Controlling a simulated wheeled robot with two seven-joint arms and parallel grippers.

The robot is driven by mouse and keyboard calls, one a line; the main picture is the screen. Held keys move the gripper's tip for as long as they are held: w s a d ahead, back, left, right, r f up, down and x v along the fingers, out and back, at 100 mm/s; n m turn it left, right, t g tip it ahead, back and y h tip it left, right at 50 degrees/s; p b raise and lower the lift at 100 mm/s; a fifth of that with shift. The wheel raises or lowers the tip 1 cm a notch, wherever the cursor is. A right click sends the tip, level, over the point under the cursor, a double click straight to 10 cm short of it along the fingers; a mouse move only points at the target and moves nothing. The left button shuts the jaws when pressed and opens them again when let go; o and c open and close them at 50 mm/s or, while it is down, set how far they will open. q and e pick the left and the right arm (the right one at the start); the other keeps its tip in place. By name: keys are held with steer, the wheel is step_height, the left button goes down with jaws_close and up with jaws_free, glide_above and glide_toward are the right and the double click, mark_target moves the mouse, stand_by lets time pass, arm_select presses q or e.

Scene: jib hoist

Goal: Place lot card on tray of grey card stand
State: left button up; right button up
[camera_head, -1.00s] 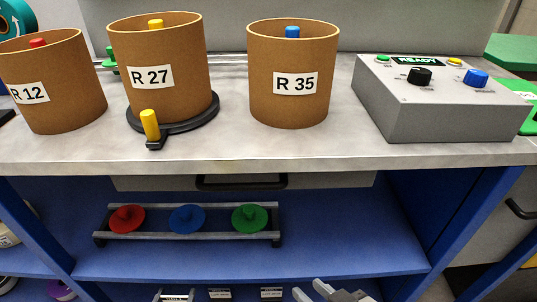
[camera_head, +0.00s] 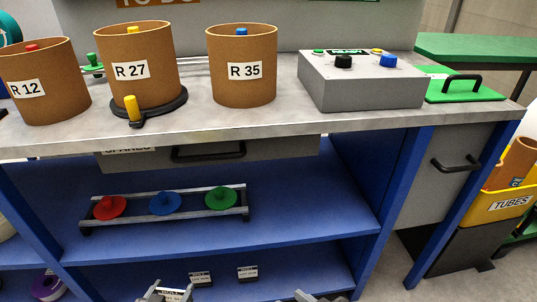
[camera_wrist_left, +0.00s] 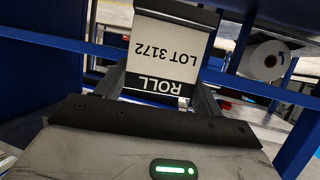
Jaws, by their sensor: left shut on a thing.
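In the head view the card (camera_head: 175,295) and my left gripper (camera_head: 165,293) show at the bottom edge, in front of the lower shelf. Only a tip of my right gripper (camera_head: 308,297) shows at the bottom edge; its jaws are cut off. I cannot make out a grey card stand.
Two small dark labelled blocks (camera_head: 200,279) (camera_head: 247,273) sit on the lower shelf. A rack (camera_head: 165,212) with red, blue and green knobs is above. Brown tubs (camera_head: 241,88) and a grey control box (camera_head: 360,88) stand on the worktop (camera_head: 290,118). A yellow TUBES bin (camera_head: 505,205) is right.

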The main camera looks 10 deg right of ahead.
step_height(320, 180, down, 5)
steer(key=w+a+y+b, duration=0.1)
steer(key=a+b, duration=0.1)
steer(key=b, duration=0.4)
arm_select(q)
steer(key=s+a+r+n+y+p, duration=0.1)
steer(key=s+r+p, duration=0.2)
steer(key=r+p, duration=0.3)
steer(key=s+a+r+n+y+p, duration=0.1)
steer(key=r+p, duration=0.6)
steer(key=r, duration=1)
steer(key=s+a+r+n+y+p, duration=0.1)
steer(key=s+r+p, duration=0.4)
steer(key=r, duration=0.6)
steer(key=shift+s+a+r+n+t+y+p, duration=0.35)
steer(key=shift+a+y+p, duration=0.25)
steer(key=shift+a+p, duration=0.55)
arm_select(e)
steer(key=s+d+r+h, duration=0.2)
steer(key=d+r, duration=0.2)
steer(key=r, duration=0.9)
steer(key=shift+g, duration=0.4)
arm_select(q)
steer(key=shift+w, duration=0.1)
arm_select(e)
steer(key=shift+f, duration=0.1)
